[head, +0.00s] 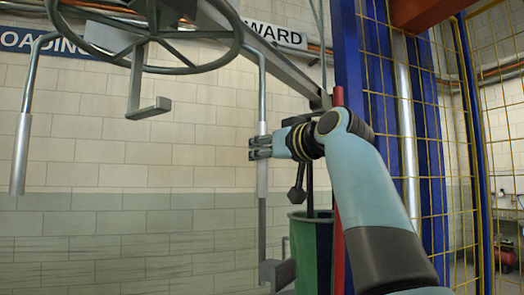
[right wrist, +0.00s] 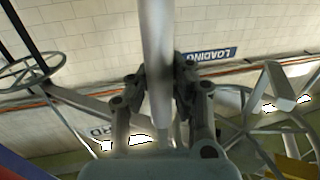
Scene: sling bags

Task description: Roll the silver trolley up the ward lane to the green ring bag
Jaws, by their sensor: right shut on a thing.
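The silver trolley shows at the top left of the head view as a grey spoked wheel (head: 150,68) with a hook (head: 150,108) below it and rods hanging from its sides. Its left rod ends in a free silver grip (head: 20,155). My right gripper (head: 260,147) is shut around the silver grip (head: 262,180) of the right rod. In the right wrist view, my right gripper (right wrist: 159,85) has its fingers on both sides of this silver bar (right wrist: 157,40). A green container (head: 311,250), perhaps the green ring bag, is partly hidden behind my right arm. My left gripper is out of view.
A grey overhead rail (head: 270,55) runs from top left toward a blue post (head: 350,60). A WARD sign (head: 275,35) and a LOADING sign (head: 45,42) are on the tiled wall. A red post (head: 339,240) and yellow mesh (head: 450,130) stand at right.

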